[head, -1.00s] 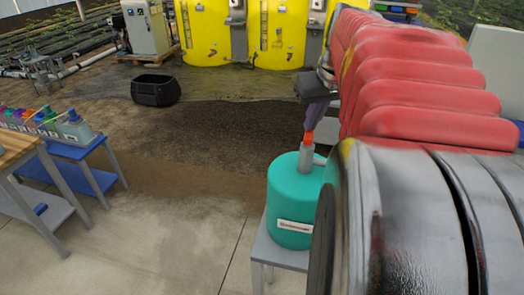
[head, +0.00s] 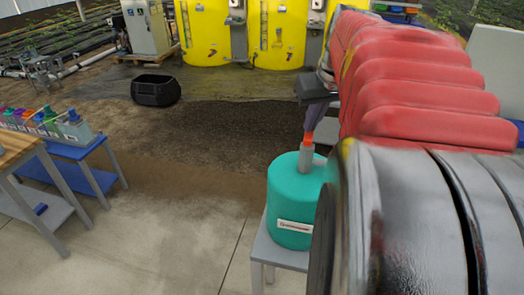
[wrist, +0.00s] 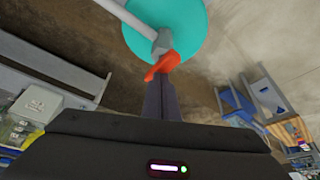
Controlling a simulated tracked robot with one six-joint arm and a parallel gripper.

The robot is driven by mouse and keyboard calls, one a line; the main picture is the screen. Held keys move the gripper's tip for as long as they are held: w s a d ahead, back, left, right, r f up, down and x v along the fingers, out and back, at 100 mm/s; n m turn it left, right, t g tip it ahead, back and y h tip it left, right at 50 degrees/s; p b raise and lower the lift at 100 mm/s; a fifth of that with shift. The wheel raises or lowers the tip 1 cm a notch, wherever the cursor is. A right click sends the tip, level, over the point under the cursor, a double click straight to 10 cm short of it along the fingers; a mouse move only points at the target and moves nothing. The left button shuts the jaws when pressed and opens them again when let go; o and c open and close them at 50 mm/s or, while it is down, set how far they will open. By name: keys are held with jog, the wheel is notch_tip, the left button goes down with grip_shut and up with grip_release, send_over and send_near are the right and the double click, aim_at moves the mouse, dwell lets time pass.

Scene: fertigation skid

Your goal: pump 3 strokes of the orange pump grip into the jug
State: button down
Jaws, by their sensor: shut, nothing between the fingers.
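A teal drum (head: 293,200) with a white label stands on a grey stand, partly behind my arm in the head view. A grey pump neck (head: 306,158) rises from its top and carries the orange pump grip (head: 308,138). In the wrist view the orange grip (wrist: 163,66) lies just beyond my fingertips, with a pale spout (wrist: 125,18) running to the upper left over the teal drum top (wrist: 185,30). My gripper (head: 309,127) is shut and empty, its tips at the grip, apparently touching it. I cannot make out the jug.
A blue bench (head: 75,151) with several small bottles stands at the left, beside a wooden-topped table (head: 14,145). A black tub (head: 155,90) sits on the ground farther back, before yellow tanks (head: 204,35). The floor between bench and drum is clear.

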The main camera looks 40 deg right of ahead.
jog(key=shift+r, duration=1.9)
jog(key=shift+f, duration=2.4)
jog(key=shift+r, duration=2.4)
jog(key=shift+r, duration=0.1)
jog(key=shift+r, duration=2.9)
